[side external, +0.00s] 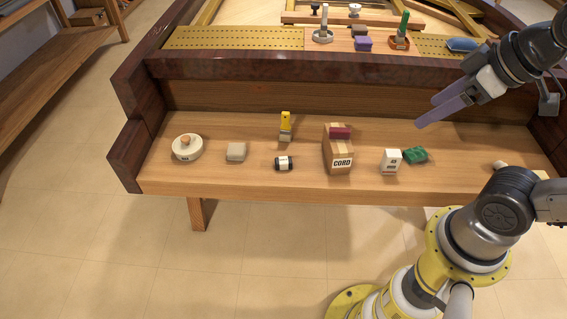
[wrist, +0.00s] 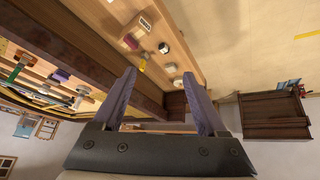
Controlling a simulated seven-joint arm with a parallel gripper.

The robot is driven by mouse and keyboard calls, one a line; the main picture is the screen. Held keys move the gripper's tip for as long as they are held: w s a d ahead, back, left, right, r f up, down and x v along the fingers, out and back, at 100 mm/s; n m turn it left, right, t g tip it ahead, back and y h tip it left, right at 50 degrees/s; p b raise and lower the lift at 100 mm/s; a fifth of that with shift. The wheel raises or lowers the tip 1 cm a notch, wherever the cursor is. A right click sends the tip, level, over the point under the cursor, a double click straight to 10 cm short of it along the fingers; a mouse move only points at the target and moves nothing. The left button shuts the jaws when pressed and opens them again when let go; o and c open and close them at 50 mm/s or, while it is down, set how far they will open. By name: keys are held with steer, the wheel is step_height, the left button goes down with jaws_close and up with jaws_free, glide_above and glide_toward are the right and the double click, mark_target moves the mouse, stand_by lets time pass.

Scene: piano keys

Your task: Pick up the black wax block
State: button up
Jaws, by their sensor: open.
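A small dark block-like or cylindrical piece with a white label band (side external: 284,163) lies on the wooden shelf; it is the blackest small object there, but I cannot read its label or confirm that it is wax. It seems to show small in the wrist view (wrist: 163,47). My gripper (side external: 427,112) is open and empty, high above the right part of the shelf, well to the right of the dark piece and touching nothing. Its two purple-grey fingers also show spread in the wrist view (wrist: 159,74).

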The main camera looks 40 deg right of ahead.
steer(key=w+r+n, duration=0.3)
steer(key=w+r, duration=0.2)
steer(key=w, duration=0.2)
steer(key=n+g, duration=0.6)
glide_above(284, 160)
step_height(284, 160, down, 36)
steer(key=shift+r, duration=0.25)
steer(key=shift+f, duration=3.15)
jaws_close()
